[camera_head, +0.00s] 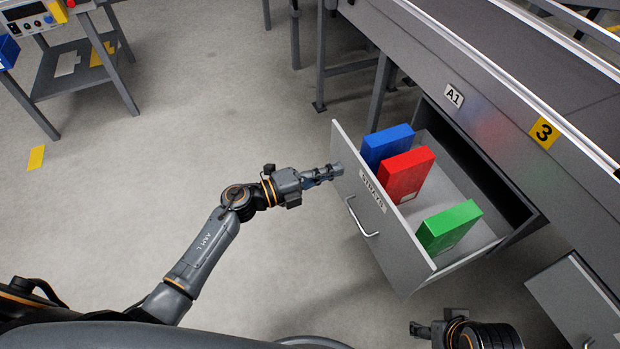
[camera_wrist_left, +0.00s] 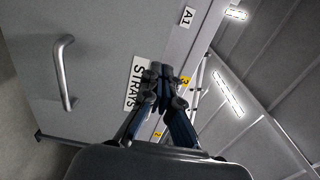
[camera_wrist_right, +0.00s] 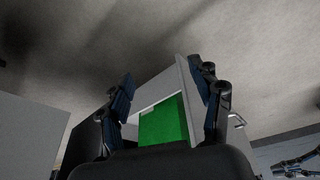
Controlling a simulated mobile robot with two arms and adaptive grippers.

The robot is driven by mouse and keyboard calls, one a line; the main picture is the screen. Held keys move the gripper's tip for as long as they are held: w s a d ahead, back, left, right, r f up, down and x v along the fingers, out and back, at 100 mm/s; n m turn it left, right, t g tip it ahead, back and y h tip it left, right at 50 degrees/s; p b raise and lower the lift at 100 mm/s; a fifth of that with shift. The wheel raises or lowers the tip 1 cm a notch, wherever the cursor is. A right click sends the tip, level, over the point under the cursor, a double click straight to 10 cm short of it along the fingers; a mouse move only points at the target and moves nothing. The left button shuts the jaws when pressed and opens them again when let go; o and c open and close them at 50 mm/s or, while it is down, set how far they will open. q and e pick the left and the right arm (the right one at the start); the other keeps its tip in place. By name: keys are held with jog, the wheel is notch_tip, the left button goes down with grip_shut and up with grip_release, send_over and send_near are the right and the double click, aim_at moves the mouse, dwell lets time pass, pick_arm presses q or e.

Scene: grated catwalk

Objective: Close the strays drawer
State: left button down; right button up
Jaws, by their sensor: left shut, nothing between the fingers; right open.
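The strays drawer (camera_head: 385,220) is pulled out from under the grey conveyor bench. Its front carries a STRAYS label (camera_head: 372,191) and a bar handle (camera_head: 362,218); the handle also shows in the left wrist view (camera_wrist_left: 64,75). Inside stand a blue box (camera_head: 386,145), a red box (camera_head: 407,174) and a green box (camera_head: 448,227). My left gripper (camera_head: 336,171) is shut and empty, its fingertips at the drawer front near its far end; I cannot tell whether they touch. My right gripper (camera_wrist_right: 165,95) is open and empty, with the green box (camera_wrist_right: 163,122) and drawer beyond its fingers.
Another grey cabinet front (camera_head: 575,300) is at the lower right. A side table (camera_head: 75,70) stands at the upper left. The floor left of the drawer is clear.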

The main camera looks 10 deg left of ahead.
aim_at(359, 162)
pick_arm(q)
jog(key=shift+b+x, duration=0.3)
jog(key=shift+x, duration=1.9)
pick_arm(e)
jog(key=shift+v, duration=1.1)
jog(key=shift+s+d, duration=0.1)
